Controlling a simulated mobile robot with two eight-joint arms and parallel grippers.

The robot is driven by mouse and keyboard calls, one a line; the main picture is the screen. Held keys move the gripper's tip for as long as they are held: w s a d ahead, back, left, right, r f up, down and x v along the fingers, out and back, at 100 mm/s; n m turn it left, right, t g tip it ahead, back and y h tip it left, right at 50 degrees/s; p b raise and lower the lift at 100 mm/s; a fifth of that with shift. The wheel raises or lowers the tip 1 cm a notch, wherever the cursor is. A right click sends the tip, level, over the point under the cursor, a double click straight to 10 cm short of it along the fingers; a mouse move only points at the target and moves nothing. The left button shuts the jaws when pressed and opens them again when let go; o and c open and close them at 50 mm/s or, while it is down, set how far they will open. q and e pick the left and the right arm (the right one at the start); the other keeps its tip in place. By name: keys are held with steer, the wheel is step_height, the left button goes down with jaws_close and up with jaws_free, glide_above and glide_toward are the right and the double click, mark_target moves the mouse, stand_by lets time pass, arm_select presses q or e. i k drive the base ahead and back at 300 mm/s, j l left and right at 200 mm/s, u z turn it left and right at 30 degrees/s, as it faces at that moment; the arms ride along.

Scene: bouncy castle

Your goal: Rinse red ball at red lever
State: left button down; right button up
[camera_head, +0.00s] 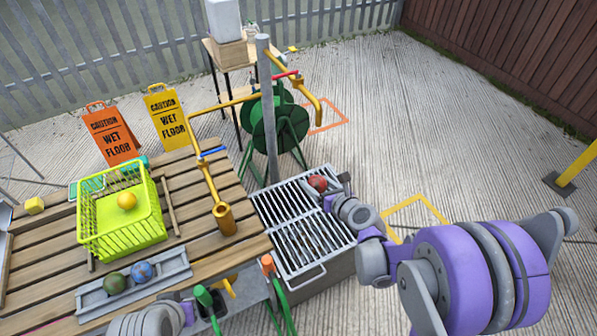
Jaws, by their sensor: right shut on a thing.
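The red ball (317,183) is held in my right gripper (329,190), which is shut on it above the slatted metal grate (281,208). The fingers partly hide the ball. The red lever (286,74) sits on the yellow pipe at the top of the grey post. That pipe's spout (318,111) bends down on the right, above and behind the ball in the picture. A blue lever (212,151) is on the other yellow pipe. My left gripper (197,308) shows only partly at the bottom edge, and its fingers are unclear.
A lime basket (104,241) with a yellow ball (127,201) stands on the wooden table (191,189). A grey tray (94,300) holds a green ball (114,283) and a blue ball (141,272). The grey post (267,120) rises behind the grate.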

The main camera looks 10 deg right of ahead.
mark_target(286, 75)
steer(key=i+l+u, duration=0.3)
steer(key=l, duration=0.45)
steer(key=l+u, duration=0.3)
steer(key=l, duration=0.45)
steer(key=l+u, duration=0.3)
steer(key=l, duration=0.5)
